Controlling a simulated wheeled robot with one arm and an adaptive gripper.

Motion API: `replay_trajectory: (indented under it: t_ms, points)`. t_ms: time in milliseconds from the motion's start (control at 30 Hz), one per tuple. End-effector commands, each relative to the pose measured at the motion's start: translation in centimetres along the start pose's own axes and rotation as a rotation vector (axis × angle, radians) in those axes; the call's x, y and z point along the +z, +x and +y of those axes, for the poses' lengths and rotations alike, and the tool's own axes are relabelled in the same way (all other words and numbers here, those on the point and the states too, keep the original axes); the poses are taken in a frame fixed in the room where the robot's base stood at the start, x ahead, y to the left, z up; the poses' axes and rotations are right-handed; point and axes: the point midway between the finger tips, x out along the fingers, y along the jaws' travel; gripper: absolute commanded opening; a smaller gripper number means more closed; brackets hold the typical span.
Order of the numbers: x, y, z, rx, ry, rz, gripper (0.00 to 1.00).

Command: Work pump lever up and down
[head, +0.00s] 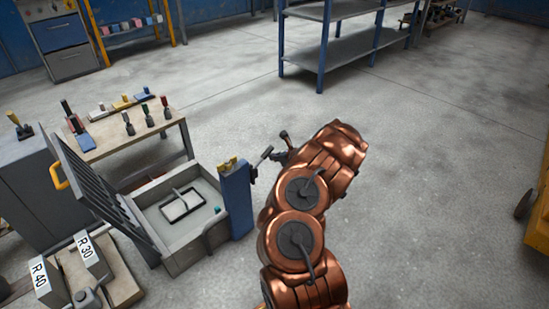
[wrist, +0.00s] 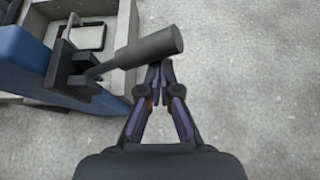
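The pump lever is a dark rod with a thick cylindrical grip (wrist: 148,50). It juts out from the side of a blue post (wrist: 50,60) and tilts up to the right. In the head view the lever (head: 263,157) also stands at the right side of the blue post (head: 237,200). My gripper (wrist: 160,68) has its fingertips drawn together with nothing seen between them. The tips are right beside the lower edge of the lever's grip; I cannot tell if they touch. In the head view my gripper (head: 286,140) is small and partly hidden by my arm.
The open mould box (head: 182,218) stands left of the post with its slatted lid (head: 95,185) raised. A wooden table (head: 120,130) with several tools is behind it. Blocks marked R 40 (head: 45,280) and R 30 (head: 93,258) are at front left.

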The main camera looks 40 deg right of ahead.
Motion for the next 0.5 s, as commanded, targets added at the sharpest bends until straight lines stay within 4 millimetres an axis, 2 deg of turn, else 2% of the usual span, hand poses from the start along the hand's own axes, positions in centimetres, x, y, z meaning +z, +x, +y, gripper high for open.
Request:
replay_trajectory:
  t_ms: [67,500]
  points:
    - [0.4,0.2,0.0,0.004,-0.003,-0.009,0.0]
    - [-3.3,1.5,-1.9,0.002,-0.003,0.0,0.0]
